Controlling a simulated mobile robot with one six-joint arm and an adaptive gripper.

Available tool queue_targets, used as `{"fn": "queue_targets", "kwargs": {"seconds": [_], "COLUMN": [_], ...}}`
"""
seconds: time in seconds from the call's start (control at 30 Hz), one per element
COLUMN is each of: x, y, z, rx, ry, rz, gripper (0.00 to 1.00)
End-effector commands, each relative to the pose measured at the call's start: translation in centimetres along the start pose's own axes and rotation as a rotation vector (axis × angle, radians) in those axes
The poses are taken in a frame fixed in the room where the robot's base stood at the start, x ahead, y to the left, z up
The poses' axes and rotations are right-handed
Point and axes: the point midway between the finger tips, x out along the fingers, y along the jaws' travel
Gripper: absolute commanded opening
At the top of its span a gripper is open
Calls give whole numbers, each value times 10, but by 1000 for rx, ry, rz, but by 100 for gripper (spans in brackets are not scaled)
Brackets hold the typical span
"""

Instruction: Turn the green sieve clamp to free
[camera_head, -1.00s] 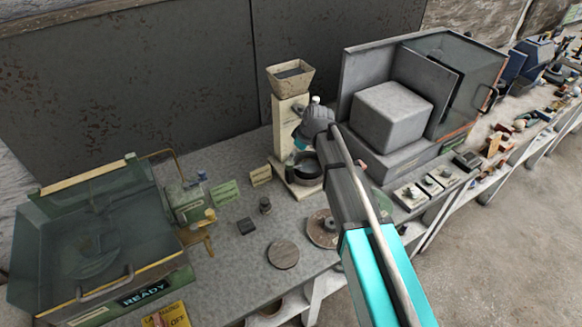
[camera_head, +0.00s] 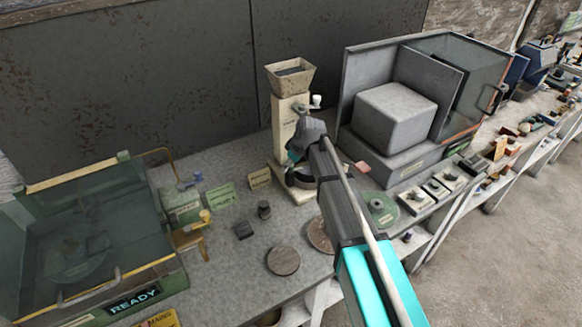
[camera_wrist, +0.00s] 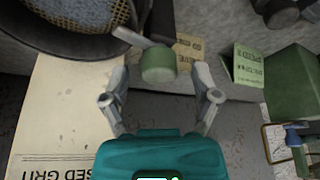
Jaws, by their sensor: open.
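The green sieve clamp (camera_wrist: 158,65) shows in the wrist view as a short green knob with a grey lever reaching up and left toward the sieve rim. The round sieve (camera_wrist: 85,12) with its mesh fills the upper left there. My gripper (camera_wrist: 160,80) is open, with one finger on each side of the clamp; I cannot tell whether either finger touches it. In the head view my gripper (camera_head: 299,158) is at the foot of the cream hopper column (camera_head: 287,130). My wrist hides the clamp there, and the dark sieve pan (camera_head: 301,178) is partly covered.
A green machine (camera_head: 95,240) with a glass lid and READY sign stands left. A grey booth with a large block (camera_head: 395,120) stands right. Small jars and a round disc (camera_head: 283,261) lie on the bench. A green card (camera_wrist: 248,66) stands near the gripper.

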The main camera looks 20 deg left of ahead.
Motion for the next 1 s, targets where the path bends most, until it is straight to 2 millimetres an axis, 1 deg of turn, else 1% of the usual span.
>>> {"fn": "queue_targets", "kwargs": {"seconds": [0.3, 0.33, 0.73, 0.77, 0.8, 1.0], "x": [1, 1, 0, 0, -1, 0], "y": [0, 0, 0, 0, 0, 0], "z": [0, 0, 0, 0, 4, 1], "rx": [0, 0, 1, 1, 1, 12], "ry": [0, 0, 0, 0, 0, -2], "rz": [0, 0, 0, 0, -1, 4], "gripper": [79, 77, 3, 0, 0, 0]}}
